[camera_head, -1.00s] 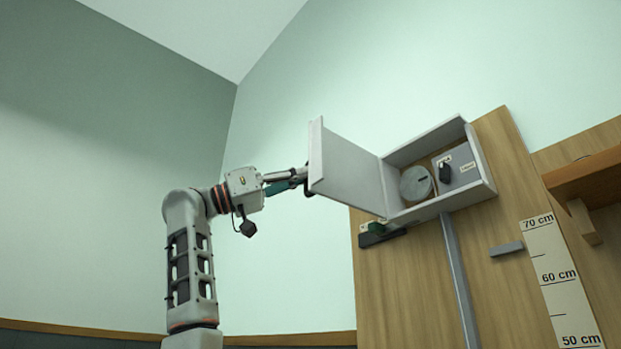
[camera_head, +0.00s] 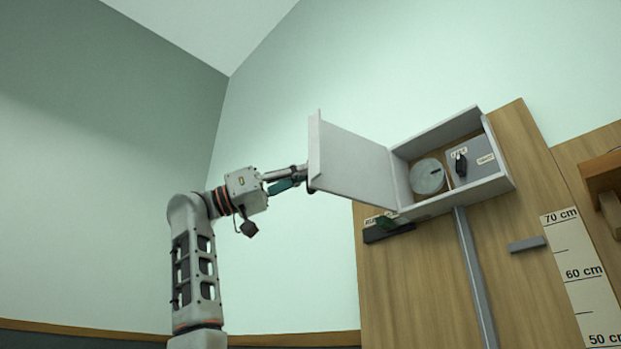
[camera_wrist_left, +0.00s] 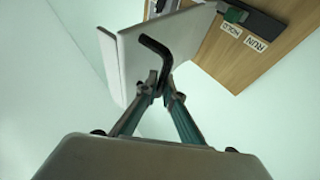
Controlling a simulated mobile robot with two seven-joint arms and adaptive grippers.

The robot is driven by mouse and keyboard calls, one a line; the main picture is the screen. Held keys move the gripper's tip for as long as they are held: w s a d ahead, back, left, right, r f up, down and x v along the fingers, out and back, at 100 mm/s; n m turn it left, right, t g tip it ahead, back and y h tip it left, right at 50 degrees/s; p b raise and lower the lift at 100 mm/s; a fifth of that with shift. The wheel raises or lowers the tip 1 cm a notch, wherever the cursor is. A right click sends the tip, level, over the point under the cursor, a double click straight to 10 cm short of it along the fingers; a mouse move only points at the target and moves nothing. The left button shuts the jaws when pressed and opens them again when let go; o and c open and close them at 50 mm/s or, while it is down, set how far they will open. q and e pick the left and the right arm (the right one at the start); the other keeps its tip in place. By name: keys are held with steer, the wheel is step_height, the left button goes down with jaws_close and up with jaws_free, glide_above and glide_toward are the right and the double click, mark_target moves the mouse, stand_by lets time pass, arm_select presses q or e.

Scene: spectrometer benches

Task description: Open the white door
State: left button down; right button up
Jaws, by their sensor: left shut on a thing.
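The white door (camera_head: 352,165) stands swung wide open to the left of a white wall box (camera_head: 462,200). Inside the box a round grey dial (camera_head: 428,177) and a black switch (camera_head: 461,165) on a grey panel show. My left gripper (camera_head: 306,178) is at the door's outer left edge. In the left wrist view the fingertips (camera_wrist_left: 163,88) are closed on the dark bent handle (camera_wrist_left: 156,50) of the door (camera_wrist_left: 130,60). In the head view the handle is hidden behind the door. My right gripper is in neither view.
A wooden board (camera_head: 420,290) carries the box. A dark block with a green part (camera_head: 386,226) sits just below the door. A grey conduit (camera_head: 474,275), a small grey bar (camera_head: 527,244) and a height scale (camera_head: 583,275) are on the right.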

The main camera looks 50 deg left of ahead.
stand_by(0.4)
arm_select(q)
steer(key=c, duration=2.2)
jaws_free()
steer(key=shift+o, duration=0.2)
steer(key=shift+s+a, duration=0.1)
steer(key=v, duration=1.2)
